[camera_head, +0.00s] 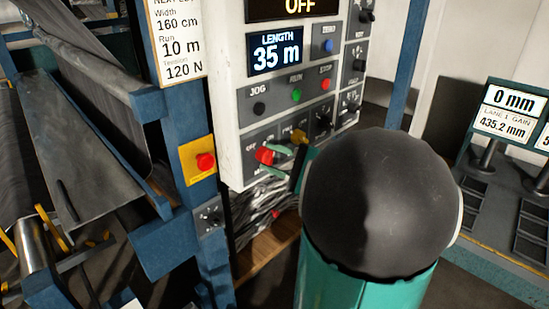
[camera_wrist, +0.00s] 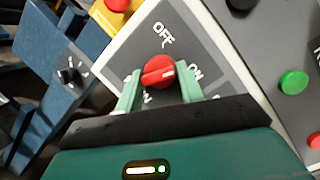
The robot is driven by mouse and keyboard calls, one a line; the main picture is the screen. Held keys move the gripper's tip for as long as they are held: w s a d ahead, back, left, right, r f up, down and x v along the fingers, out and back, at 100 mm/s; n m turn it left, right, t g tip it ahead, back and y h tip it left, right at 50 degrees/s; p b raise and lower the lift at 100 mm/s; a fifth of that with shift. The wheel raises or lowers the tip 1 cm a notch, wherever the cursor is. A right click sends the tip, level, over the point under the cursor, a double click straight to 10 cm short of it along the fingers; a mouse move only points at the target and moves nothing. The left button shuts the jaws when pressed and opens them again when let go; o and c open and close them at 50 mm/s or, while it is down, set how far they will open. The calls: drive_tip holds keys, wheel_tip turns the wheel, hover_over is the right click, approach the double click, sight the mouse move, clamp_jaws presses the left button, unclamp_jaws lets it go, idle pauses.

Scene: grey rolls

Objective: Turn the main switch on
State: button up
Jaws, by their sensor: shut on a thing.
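The main switch is a red round knob (camera_wrist: 157,73) on a grey plate, with OFF printed above it and ON to its right in the wrist view. My gripper (camera_wrist: 159,85) is shut on the knob, with one pale green finger on each side. In the head view, my gripper (camera_head: 272,158) reaches the knob from the right, and my dark round arm link hides part of the area behind it.
The control panel (camera_head: 229,110) has a display reading OFF, a display reading 35 m, and green and red buttons. A red button on a yellow plate (camera_head: 186,159) is on the blue post at left. Grey rolls stand further left. A bench with displays (camera_head: 510,113) is at right.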

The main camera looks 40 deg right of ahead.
drive_tip(key=m+t, duration=0.1)
drive_tip(key=m, duration=0.4)
drive_tip(key=shift+d+r+t+h, duration=0.1)
drive_tip(key=shift+t+h, duration=0.2)
drive_tip(key=shift+t, duration=0.1)
drive_tip(key=o, duration=0.9)
drive_tip(key=shift+o, duration=0.2)
drive_tip(key=v, duration=1.4)
